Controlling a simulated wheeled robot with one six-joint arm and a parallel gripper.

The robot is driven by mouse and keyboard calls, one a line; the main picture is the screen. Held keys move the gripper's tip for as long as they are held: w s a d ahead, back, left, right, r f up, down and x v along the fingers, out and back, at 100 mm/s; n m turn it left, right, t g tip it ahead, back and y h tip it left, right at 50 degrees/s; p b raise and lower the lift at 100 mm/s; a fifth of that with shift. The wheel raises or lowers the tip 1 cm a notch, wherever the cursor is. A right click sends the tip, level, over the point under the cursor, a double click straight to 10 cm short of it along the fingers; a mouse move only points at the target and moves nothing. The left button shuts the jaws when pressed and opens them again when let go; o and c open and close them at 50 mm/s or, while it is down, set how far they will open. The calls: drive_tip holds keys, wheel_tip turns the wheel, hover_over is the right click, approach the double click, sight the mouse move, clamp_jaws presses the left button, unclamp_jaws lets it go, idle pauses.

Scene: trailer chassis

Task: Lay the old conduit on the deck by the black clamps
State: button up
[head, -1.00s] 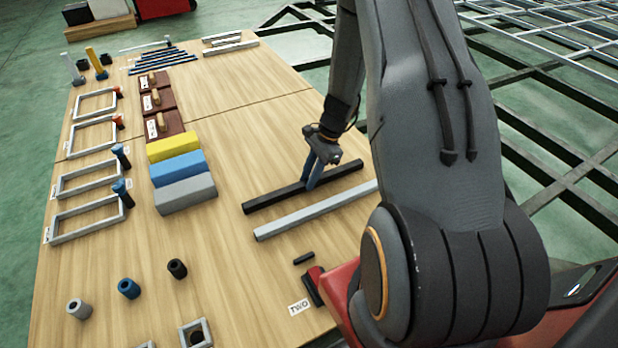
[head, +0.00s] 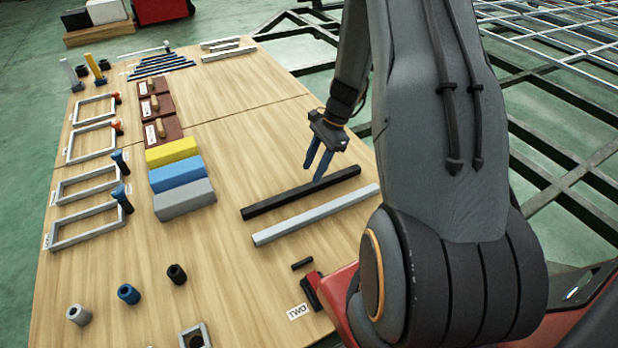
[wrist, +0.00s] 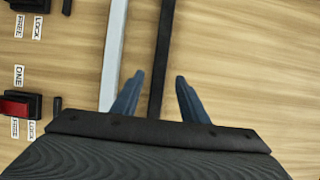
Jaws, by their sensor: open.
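A long black bar (head: 275,199) lies flat on the wooden deck (head: 230,250), beside and roughly parallel to a light grey bar (head: 320,214). No label shows which is the old conduit. My gripper (head: 314,174) is open and empty just above the black bar. In the wrist view, the black bar (wrist: 161,50) runs between the spread blue fingers, and the grey bar (wrist: 113,50) lies left of them. A black clamp with a red part (wrist: 18,105) sits by the ONE label, left of the grey bar. Another black clamp (wrist: 30,4) is partly cut off at the top.
Short black rods lie near the clamps, one in the head view (head: 302,264). Yellow, blue and grey blocks (head: 180,175) stand left of the bars. Sleeves (head: 128,293) and rectangular frames (head: 88,225) are farther left. Deck between blocks and bars is clear.

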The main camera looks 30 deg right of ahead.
drive_tip(key=v, duration=0.6)
drive_tip(key=s+a+r+n+h, duration=0.1)
drive_tip(key=s+a+r+n, duration=0.25)
drive_tip(key=a+r, duration=0.4)
drive_tip(key=s+a+r+n+h, duration=0.1)
drive_tip(key=s+a+r+n, duration=0.1)
drive_tip(key=a+r+n, duration=0.5)
drive_tip(key=s+a+r+n+h, duration=0.1)
drive_tip(key=s+a+r+n, duration=0.3)
drive_tip(key=s, duration=0.4)
drive_tip(key=s+a+r+n+h, duration=0.1)
drive_tip(key=s+a+r+n, duration=0.2)
drive_tip(key=s+a+n, duration=0.3)
drive_tip(key=s+a, duration=0.1)
drive_tip(key=s, duration=0.2)
drive_tip(key=shift+s+r, duration=0.2)
drive_tip(key=shift+r, duration=0.2)
drive_tip(key=d+r+m+p, duration=0.2)
drive_tip(key=d+r+p, duration=0.6)
drive_tip(key=p, duration=0.8)
drive_tip(key=shift+d+h, duration=0.25)
drive_tip(key=shift+h, duration=0.05)
